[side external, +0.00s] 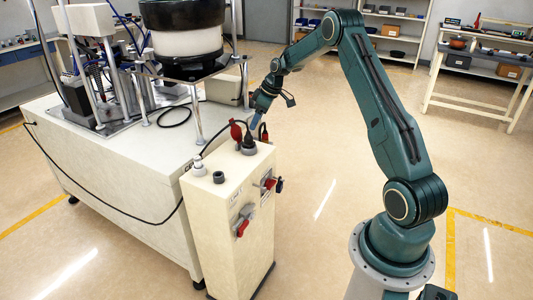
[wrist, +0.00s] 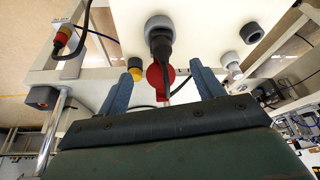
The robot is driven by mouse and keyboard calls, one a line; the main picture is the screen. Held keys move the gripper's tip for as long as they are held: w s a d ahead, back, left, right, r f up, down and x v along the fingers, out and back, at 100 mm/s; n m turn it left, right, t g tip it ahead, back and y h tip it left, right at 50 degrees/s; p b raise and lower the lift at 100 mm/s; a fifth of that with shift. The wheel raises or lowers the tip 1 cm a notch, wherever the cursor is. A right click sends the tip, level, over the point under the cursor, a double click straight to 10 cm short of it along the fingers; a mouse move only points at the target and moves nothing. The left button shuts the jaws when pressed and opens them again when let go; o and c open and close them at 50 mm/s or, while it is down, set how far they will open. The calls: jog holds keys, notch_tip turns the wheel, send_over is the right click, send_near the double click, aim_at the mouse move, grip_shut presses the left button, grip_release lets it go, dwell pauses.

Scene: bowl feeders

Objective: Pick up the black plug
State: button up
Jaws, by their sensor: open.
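The black plug (side external: 249,141) stands upright in a grey socket on top of the beige cabinet (side external: 228,160), near its far end. The wrist view shows the plug (wrist: 161,45) in its pale grey ring, with its cable running toward my gripper. My gripper (side external: 256,124) is just above and beyond the plug in the side view. In the wrist view my gripper (wrist: 165,66) is open, with a blue finger on either side of the cable line and nothing between them gripped. The plug's lower part is hidden in the socket.
A red cap (side external: 237,130) is close beside the plug; it shows as a red disc (wrist: 155,80) behind the cable. A grey socket (side external: 219,177) and a pale plug (side external: 198,165) are on the same top. Red switches (side external: 243,222) stick out from the cabinet's side. The feeder bench (side external: 110,165) stands left.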

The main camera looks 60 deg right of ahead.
aim_at(249, 137)
jog(key=shift+x, duration=2.15)
jog(key=shift+f, duration=0.1)
jog(key=shift+x, duration=2.5)
jog(key=shift+a, duration=0.1)
jog(key=shift+c, duration=0.5)
jog(key=c, duration=1.2)
